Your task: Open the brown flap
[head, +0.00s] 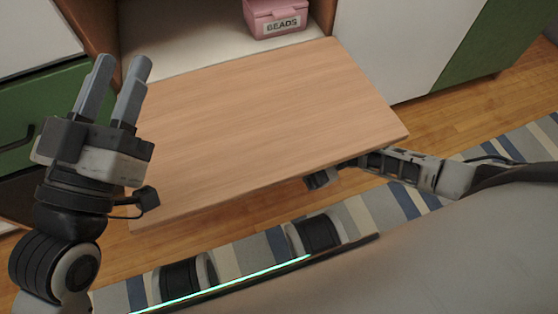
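The brown flap (250,125) is a light wood panel. It is folded down and lies about level in front of the open cabinet compartment. My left gripper (121,62) is over the flap's left end, fingers pointing to the cabinet. A gap shows between its two grey fingers, with nothing in it. My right gripper (318,180) is at the flap's front edge, right of the middle. Its fingers are mostly hidden, so I cannot tell whether they touch the flap or are open.
A pink box (276,16) labelled "BEADS" stands in the compartment behind the flap. A green drawer (40,112) with a dark handle is at the left. White and green cabinet fronts (400,45) are at the right. A striped rug (385,205) lies on the wooden floor.

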